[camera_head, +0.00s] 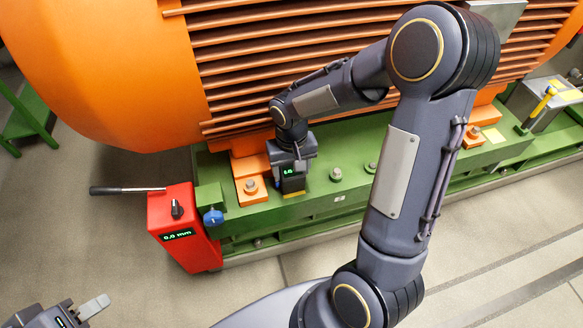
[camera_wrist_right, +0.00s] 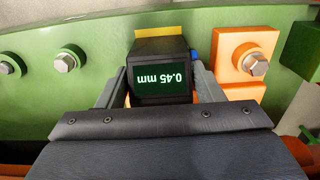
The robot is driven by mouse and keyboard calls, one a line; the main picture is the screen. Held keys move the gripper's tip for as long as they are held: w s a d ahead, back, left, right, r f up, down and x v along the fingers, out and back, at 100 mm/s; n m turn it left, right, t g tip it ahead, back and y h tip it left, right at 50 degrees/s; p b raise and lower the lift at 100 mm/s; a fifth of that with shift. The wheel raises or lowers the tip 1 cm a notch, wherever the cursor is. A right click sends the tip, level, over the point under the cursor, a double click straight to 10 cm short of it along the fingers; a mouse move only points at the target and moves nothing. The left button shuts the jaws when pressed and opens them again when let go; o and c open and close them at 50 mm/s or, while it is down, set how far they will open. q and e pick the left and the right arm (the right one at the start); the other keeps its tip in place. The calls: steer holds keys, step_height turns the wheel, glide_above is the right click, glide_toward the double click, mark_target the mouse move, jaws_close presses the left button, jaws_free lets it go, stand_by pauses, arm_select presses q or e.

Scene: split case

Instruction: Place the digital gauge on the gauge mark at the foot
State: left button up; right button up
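The digital gauge (camera_head: 292,182) is a small dark box with a green-lit display. In the right wrist view the gauge (camera_wrist_right: 161,75) reads 0.45 mm, upside down. My right gripper (camera_head: 291,164) points down at the green base beside the orange foot, with its fingers (camera_wrist_right: 160,88) on both sides of the gauge. A yellow patch (camera_wrist_right: 158,31) shows past the gauge's far edge, partly covered by it; I take it for the gauge mark. I cannot tell whether the gauge touches the surface. My left gripper (camera_head: 75,313) is at the bottom left corner, partly cut off, far from the gauge.
The orange foot (camera_head: 249,180) with a bolt lies left of the gauge. A red jack (camera_head: 187,230) with a lever and a 0.0 mm display stands at the base's left end, near a blue knob (camera_head: 213,216). Bolts (camera_head: 336,174) rise from the green base. The orange finned motor (camera_head: 250,70) stands behind.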

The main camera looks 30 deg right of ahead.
steer(key=o, duration=0.3)
steer(key=shift+r, duration=0.15)
steer(key=shift+r, duration=0.35)
step_height(320, 180, up, 11)
steer(key=p, duration=0.4)
steer(key=shift+s+a+r+n+t+y, duration=0.2)
steer(key=shift+s+a+r+t+y, duration=0.65)
steer(key=shift+s, duration=2)
steer(key=shift+s+a+r+n+t+y, duration=0.2)
steer(key=shift+s+a+r+t+y, duration=0.55)
steer(key=shift+s, duration=2.05)
steer(key=shift+s+a+r+n+t+y, duration=0.35)
steer(key=shift+s+r+t, duration=0.85)
steer(key=shift+s, duration=1.65)
steer(key=shift+a, duration=0.1)
